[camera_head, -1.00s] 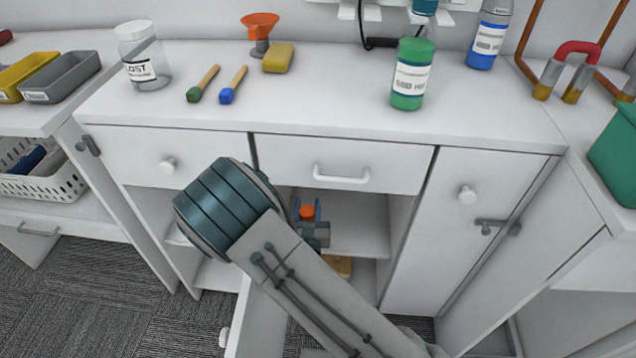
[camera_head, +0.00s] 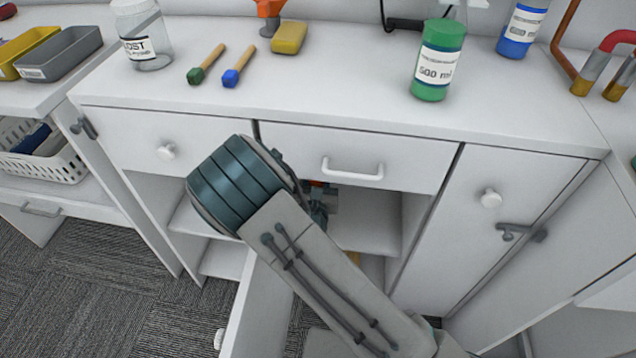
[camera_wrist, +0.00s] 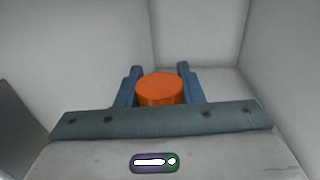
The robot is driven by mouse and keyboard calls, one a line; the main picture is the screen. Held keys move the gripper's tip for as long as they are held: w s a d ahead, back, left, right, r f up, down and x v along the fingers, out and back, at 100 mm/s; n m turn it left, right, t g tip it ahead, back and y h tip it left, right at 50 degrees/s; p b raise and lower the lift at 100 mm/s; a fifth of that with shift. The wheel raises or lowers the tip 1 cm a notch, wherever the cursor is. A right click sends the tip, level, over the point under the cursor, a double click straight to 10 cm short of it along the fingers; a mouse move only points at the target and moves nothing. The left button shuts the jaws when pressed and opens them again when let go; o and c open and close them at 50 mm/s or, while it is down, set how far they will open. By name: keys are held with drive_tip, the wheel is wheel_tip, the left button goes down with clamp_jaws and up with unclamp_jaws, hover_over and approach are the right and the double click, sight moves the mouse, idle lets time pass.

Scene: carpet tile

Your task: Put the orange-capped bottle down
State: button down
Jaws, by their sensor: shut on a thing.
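The orange cap of the bottle (camera_wrist: 160,90) sits between the two blue fingers of my gripper (camera_wrist: 160,82) in the wrist view. My gripper is shut on it. The rest of the bottle is hidden below the cap and behind the gripper's body. In the head view my gripper (camera_head: 318,198) is inside the open cabinet below the middle drawer, mostly covered by my arm. Only a sliver of orange (camera_head: 317,184) shows there. I cannot tell whether the bottle touches the shelf (camera_head: 365,235).
Pale cabinet walls (camera_wrist: 205,35) surround the gripper closely. The middle drawer (camera_head: 350,160) is shut just above it. An open door (camera_head: 250,310) stands at the lower left. The counter above holds a green bottle (camera_head: 438,60), a clear jar (camera_head: 142,38), two brushes and a yellow sponge (camera_head: 289,38).

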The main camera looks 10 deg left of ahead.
drive_tip(key=shift+w+d+f+b, duration=0.1)
drive_tip(key=shift+d+f+b, duration=0.05)
drive_tip(key=shift+f+b, duration=0.8)
drive_tip(key=shift+f, duration=0.2)
drive_tip(key=shift+f, duration=0.15)
drive_tip(key=c, duration=1)
unclamp_jaws()
drive_tip(key=shift+o, duration=0.2)
